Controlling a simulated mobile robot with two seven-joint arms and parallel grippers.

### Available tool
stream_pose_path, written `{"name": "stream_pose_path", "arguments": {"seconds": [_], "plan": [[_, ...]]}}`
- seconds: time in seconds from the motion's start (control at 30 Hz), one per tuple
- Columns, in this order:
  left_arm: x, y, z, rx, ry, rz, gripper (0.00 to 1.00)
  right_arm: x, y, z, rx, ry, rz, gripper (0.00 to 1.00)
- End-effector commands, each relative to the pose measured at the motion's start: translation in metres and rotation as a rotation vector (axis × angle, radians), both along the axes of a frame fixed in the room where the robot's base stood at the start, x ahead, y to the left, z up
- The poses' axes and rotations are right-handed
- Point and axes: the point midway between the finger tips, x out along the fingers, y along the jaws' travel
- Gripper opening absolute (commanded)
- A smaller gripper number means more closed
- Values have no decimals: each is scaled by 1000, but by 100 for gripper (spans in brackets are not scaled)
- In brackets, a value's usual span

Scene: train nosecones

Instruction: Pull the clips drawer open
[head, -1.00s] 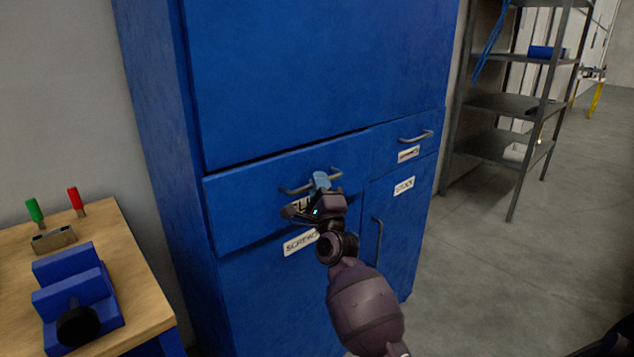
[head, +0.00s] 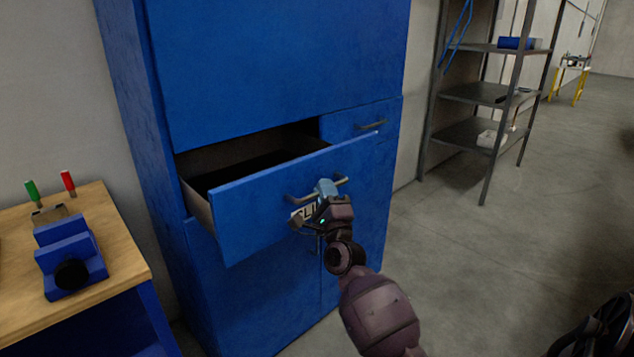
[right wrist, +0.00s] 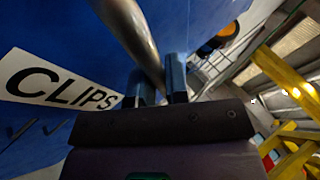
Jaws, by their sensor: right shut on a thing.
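The clips drawer (head: 258,206) is a wide blue drawer in the blue cabinet (head: 278,62). It stands pulled well out, and its dark inside (head: 245,160) shows behind the front. My right gripper (head: 325,188) is shut on the drawer's grey bar handle (head: 300,198). In the right wrist view the two fingers of my right gripper (right wrist: 157,88) are around the handle (right wrist: 130,30), beside the white CLIPS label (right wrist: 55,85). In the head view my gripper partly hides this label (head: 304,215). My left gripper is not in view.
A wooden bench (head: 118,262) with a blue vise (head: 68,250) and red and green-handled tools stands at the left. A grey shelf rack (head: 470,130) stands at the right. The floor (head: 455,260) right of the cabinet is clear.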

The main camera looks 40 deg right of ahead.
Motion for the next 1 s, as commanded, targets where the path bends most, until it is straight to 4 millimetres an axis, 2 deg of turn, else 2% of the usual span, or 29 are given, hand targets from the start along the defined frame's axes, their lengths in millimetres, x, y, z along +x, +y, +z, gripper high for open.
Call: {"name": "stream_pose_path", "arguments": {"seconds": [0.03,0.2,0.4,0.6,0.97,1.0], "plan": [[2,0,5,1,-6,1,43,-12,-1,4,1,-1,0,0],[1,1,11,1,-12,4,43,-44,-3,3,0,-2,0,0],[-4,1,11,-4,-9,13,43,-67,-5,1,2,-1,1,0],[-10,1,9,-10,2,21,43,-77,-5,1,1,-2,1,0],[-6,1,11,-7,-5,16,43,-78,-6,0,2,-1,1,0],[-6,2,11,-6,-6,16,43,-78,-6,0,2,-1,1,16]]}}
